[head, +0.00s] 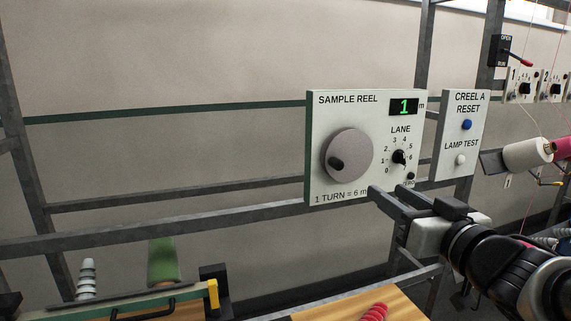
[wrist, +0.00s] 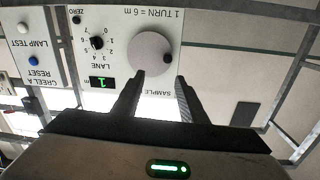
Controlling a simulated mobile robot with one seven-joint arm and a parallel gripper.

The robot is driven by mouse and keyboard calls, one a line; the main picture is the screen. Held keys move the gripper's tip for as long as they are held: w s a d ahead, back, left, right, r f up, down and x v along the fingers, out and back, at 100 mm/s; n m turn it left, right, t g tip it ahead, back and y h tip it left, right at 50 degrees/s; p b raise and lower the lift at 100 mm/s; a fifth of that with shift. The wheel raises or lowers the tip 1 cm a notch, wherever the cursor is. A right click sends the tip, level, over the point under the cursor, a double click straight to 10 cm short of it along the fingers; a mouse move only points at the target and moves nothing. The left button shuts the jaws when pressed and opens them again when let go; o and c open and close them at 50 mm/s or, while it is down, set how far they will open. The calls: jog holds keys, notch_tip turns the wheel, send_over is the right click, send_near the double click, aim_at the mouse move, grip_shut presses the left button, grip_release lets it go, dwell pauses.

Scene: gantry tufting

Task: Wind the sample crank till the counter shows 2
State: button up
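The sample reel panel (head: 318,120) is white, with a round grey crank disc (head: 356,150) and a small dark crank knob (head: 336,163) at the disc's lower left. The green counter (head: 404,106) reads 1 m. My gripper (head: 384,192) is in front of the panel's lower right edge in the head view. In the wrist view, which is upside down, my gripper (wrist: 160,77) is open and empty. Its fingertips point at the disc (wrist: 143,48), and the dark knob (wrist: 167,59) appears just beyond the gap between them. Contact cannot be told.
A lane dial (head: 399,157) and a zero button (head: 410,176) sit right of the disc. The creel A panel (head: 478,108) with blue and white buttons is further right. Grey frame bars run behind. A green cone (head: 161,262) stands at lower left.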

aim_at(340, 166)
jog(key=shift+y, duration=0.5)
jog(key=x, duration=1.2)
jog(key=a+x, duration=0.1)
jog(key=x, duration=0.5)
jog(key=shift+s, duration=0.15)
grip_shut()
